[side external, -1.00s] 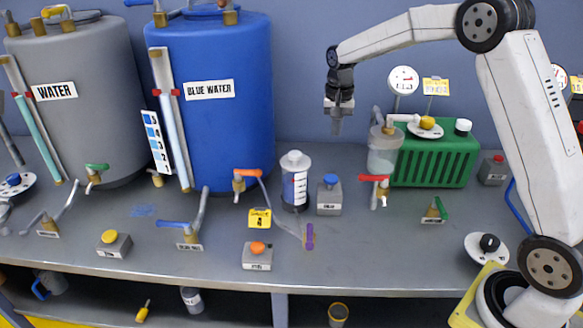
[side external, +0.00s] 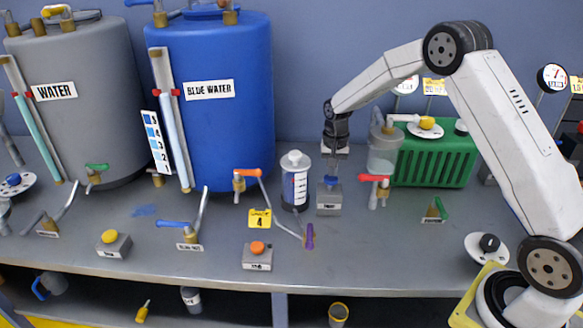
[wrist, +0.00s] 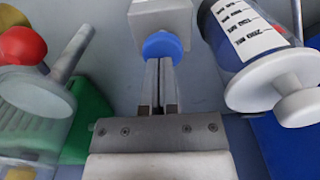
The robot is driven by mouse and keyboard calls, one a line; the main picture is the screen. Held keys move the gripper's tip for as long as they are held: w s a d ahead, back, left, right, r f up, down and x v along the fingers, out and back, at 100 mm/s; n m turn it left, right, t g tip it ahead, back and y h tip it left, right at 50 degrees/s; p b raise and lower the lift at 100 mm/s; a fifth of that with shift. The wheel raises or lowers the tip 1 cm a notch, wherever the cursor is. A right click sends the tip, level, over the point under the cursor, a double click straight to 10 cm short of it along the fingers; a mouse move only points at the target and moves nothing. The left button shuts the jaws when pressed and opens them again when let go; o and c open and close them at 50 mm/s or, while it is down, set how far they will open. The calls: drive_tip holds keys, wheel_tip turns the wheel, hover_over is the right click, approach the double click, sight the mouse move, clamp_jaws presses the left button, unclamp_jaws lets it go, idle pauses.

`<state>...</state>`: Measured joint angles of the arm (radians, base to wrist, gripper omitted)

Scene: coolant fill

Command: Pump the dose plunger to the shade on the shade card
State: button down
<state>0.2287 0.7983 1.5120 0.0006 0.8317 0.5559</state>
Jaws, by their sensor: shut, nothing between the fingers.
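The dose plunger, a clear cylinder with a white top knob and a scale label (side external: 295,182), stands mid-bench. It also shows at the upper right of the wrist view (wrist: 262,50). The shade card (side external: 155,142), a strip of numbered blue shades, is fixed at the left of the blue water tank (side external: 225,125). A yellow card (side external: 259,219) reads 4. My gripper (side external: 331,171) is shut and empty, pointing down at a grey box with a blue button (side external: 329,200) right of the plunger. In the wrist view the fingertips (wrist: 160,62) are at the blue button (wrist: 163,45); contact is unclear.
A clear jar with a red-handled tap (side external: 383,160) and a green ribbed unit (side external: 435,155) stand right of my gripper. Boxes with orange (side external: 257,256) and yellow (side external: 114,245) buttons sit near the front edge.

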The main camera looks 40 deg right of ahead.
drive_tip(key=shift+f, duration=0.3)
drive_tip(key=shift+f, duration=1.4)
drive_tip(key=shift+r, duration=0.15)
wheel_tip(320, 180, up, 14)
drive_tip(key=shift+r, duration=0.1)
idle(0.6)
wheel_tip(320, 180, up, 2)
drive_tip(key=shift+w+r, duration=0.15)
